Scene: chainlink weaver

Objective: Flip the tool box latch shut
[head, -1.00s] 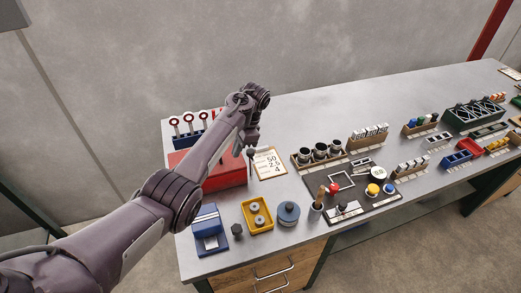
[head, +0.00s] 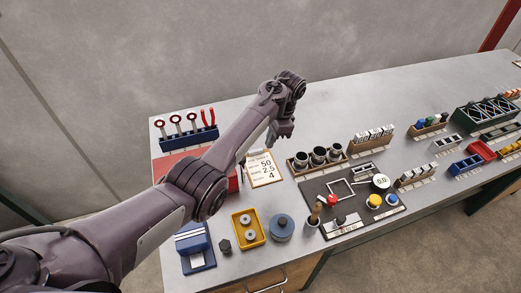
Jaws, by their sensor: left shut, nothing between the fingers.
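The red tool box (head: 172,161) stands at the left end of the bench. My left arm crosses in front of it and hides much of it. Its latch cannot be made out, so I cannot tell whether it is open or shut. My left gripper (head: 271,146) is shut and empty. In the picture it is to the right of the tool box, beside the upper right of the clipboard, apart from the box. My right gripper is not in view.
A clipboard card (head: 264,169) lies right of the box. A blue tool rack (head: 187,140) stands behind it. A yellow tray (head: 247,228), a blue-grey round container (head: 282,228) and a control panel (head: 350,200) are nearer the front. The back middle of the bench is clear.

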